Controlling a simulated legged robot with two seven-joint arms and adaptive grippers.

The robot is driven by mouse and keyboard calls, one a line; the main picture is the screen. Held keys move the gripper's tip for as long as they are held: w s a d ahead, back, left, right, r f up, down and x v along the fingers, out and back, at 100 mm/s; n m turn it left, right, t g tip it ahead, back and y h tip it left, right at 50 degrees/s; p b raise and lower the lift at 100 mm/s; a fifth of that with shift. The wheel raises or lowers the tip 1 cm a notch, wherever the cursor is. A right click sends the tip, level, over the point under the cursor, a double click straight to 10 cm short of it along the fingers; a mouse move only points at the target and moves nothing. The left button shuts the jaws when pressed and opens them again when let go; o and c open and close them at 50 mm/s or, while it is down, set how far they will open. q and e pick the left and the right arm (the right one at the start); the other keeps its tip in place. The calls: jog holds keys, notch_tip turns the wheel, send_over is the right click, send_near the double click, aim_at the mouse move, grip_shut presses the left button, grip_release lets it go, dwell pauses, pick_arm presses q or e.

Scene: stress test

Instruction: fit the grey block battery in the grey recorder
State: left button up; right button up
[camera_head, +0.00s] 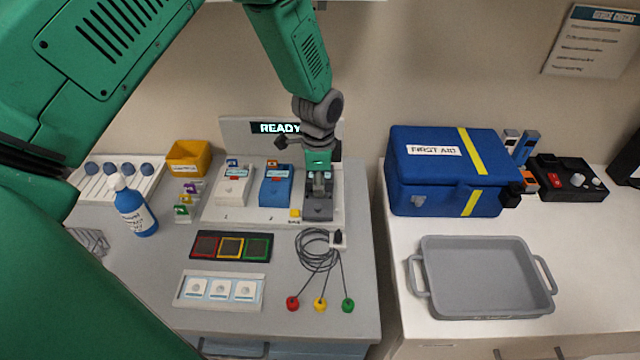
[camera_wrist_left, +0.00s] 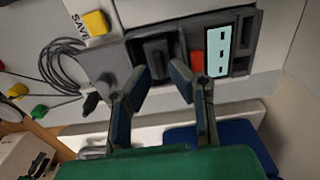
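The grey recorder (camera_head: 318,211) stands at the right end of the white station on the left counter. In the left wrist view its grey body (camera_wrist_left: 103,66) shows a bay with a dark grey block (camera_wrist_left: 156,54) in it, which looks like the block battery. I cannot tell how deep it sits. My left gripper (camera_head: 319,184) reaches down over the recorder. In the left wrist view its fingers (camera_wrist_left: 161,82) are apart, with their tips close to the block's near end. I see no grip on it. My right gripper is not in view.
A white unit (camera_head: 233,186) and a blue unit (camera_head: 276,188) stand left of the recorder. A yellow SAVE button (camera_head: 295,213) is beside it. Coiled leads (camera_head: 315,250) lie in front. A blue first aid bag (camera_head: 440,175) and an empty grey tray (camera_head: 485,280) occupy the right counter.

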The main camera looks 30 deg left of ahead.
pick_arm(q)
jog(key=shift+r+p, duration=0.85)
jog(key=shift+r, duration=0.25)
jog(key=o, duration=0.6)
jog(key=shift+c, duration=0.2)
jog(key=shift+r+p, duration=1.45)
jog(key=shift+r, duration=0.1)
jog(key=shift+f, duration=0.15)
